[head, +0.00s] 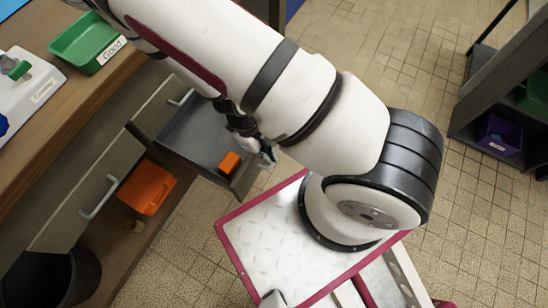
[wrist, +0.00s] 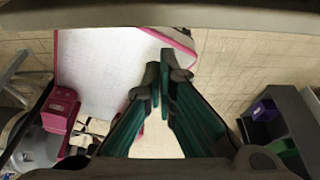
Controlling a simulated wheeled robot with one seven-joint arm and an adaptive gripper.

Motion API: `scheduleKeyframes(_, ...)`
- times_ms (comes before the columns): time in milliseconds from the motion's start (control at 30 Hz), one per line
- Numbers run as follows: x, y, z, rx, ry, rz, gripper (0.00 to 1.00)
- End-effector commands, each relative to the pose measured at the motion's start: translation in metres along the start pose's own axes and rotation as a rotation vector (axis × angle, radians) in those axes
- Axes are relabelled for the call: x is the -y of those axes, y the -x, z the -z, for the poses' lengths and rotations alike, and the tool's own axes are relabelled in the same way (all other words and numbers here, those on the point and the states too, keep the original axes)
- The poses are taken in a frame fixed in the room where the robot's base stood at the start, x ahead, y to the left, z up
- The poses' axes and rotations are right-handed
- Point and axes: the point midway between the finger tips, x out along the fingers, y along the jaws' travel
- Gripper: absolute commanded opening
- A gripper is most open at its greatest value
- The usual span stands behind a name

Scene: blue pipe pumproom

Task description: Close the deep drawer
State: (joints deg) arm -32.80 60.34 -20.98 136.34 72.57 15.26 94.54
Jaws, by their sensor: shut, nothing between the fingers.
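The open drawer (head: 190,135) is pulled out from under the wooden bench in the head view. Its inside is dark grey, and a small orange block (head: 230,162) lies in it near the front end. My gripper (head: 268,158) is at the drawer's outer front end, close to its rim; I cannot tell whether it touches. My arm hides part of the drawer's far side. In the wrist view the gripper's dark and green fingers (wrist: 161,82) are together with nothing between them. A grey-beige bar crosses the top of that view; I cannot tell what it is.
Closed fronts with handles (head: 100,196) flank the drawer. An orange bin (head: 147,187) and a black bin (head: 55,280) stand low at left. A green tray (head: 87,43) sits on the bench (head: 60,100). A dark shelf holds a purple bin (head: 498,134) at right. Tiled floor lies between.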

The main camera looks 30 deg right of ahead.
Motion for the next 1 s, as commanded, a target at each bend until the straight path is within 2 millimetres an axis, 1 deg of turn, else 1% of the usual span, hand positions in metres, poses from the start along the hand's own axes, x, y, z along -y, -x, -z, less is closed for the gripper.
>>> scheduleKeyframes(100, 0.000, 0.002, -0.008, -0.001, 0.003, 0.002, 0.00)
scheduleKeyframes(200, 0.000, 0.004, -0.010, -0.002, 0.002, 0.001, 0.00)
scheduleKeyframes(733, 0.000, 0.005, -0.014, -0.002, 0.001, 0.002, 0.00)
scheduleKeyframes(867, 0.000, 0.008, -0.021, -0.001, 0.003, 0.002, 0.00)
scheduleKeyframes(1000, 0.000, 0.014, -0.038, 0.000, 0.007, 0.003, 0.00)
